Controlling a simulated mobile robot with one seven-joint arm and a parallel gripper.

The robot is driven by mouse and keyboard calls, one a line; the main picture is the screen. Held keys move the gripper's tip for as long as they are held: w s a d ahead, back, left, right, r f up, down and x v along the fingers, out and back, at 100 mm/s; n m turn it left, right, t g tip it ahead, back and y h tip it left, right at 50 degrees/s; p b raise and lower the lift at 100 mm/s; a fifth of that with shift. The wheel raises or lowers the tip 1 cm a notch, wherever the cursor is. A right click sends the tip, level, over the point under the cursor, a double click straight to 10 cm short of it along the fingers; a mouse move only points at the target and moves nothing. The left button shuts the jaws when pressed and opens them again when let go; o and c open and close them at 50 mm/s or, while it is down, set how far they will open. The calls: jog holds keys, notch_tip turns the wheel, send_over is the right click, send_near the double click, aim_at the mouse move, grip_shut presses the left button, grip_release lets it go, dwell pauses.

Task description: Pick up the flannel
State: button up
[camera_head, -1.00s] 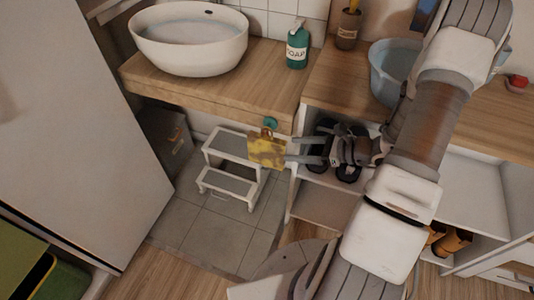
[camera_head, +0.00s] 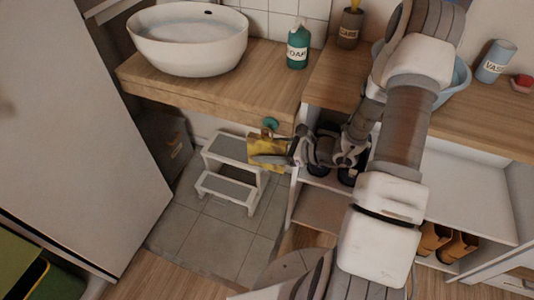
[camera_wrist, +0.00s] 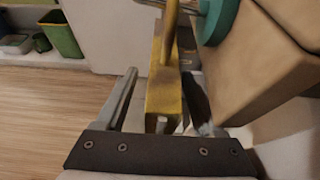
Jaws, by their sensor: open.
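The yellow flannel (camera_head: 262,146) hangs by a loop from a teal knob (camera_head: 270,123) on the front of the wooden counter. In the wrist view the flannel (camera_wrist: 163,95) appears edge-on, with its loop running up beside the teal knob (camera_wrist: 218,20). My gripper (camera_head: 258,160) is at the flannel, with a finger crossing in front of its lower part. In the wrist view my gripper (camera_wrist: 160,85) is open, with one finger on each side of the flannel. I cannot tell whether the right finger touches it.
A white step stool (camera_head: 228,170) stands under the counter (camera_head: 200,95), just left of and below the flannel. The counter edge lies close to my right finger in the wrist view. A basin (camera_head: 187,40) and soap bottle (camera_head: 298,46) stand on top. Open shelves (camera_head: 325,205) are at right.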

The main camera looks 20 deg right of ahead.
grip_shut()
jog(key=shift+r, duration=0.15)
jog(key=shift+r+p, duration=0.5)
jog(key=s+a+p, duration=0.6)
jog(key=s+a, duration=0.4)
jog(key=s, duration=0.4)
jog(key=shift+s+a+p, duration=0.3)
jog(key=shift+p, duration=0.1)
